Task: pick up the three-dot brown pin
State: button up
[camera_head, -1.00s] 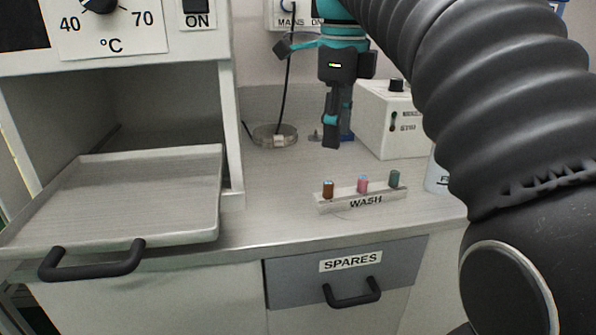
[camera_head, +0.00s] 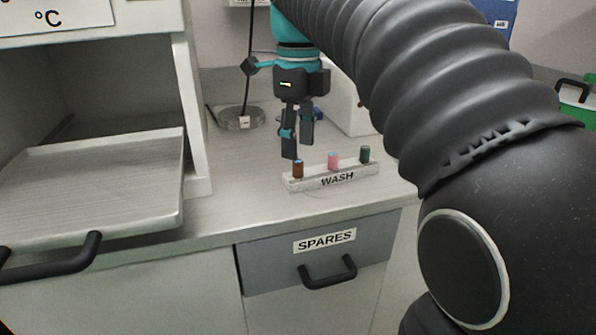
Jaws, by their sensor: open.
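The brown pin (camera_head: 298,169) stands upright at the left end of the white WASH rack (camera_head: 318,182). Its dots are too small to make out. A pink pin (camera_head: 333,160) stands in the middle of the rack and a dark green pin (camera_head: 365,154) at its right end. My gripper (camera_head: 298,149) is open, pointing down, with its fingertips just above and behind the brown pin in this view. Nothing shows between the fingers. I cannot tell whether a finger touches the pin.
A pulled-out tray (camera_head: 90,190) with a black handle juts out at the left. A round dish (camera_head: 240,118) lies behind the gripper. A white box (camera_head: 350,105) stands behind the rack, partly hidden by my arm. The SPARES drawer (camera_head: 285,262) is shut below the counter.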

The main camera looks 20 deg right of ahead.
aim_at(299, 162)
jog(key=shift+f+b, duration=0.4)
jog(key=shift+f, duration=2)
grip_shut()
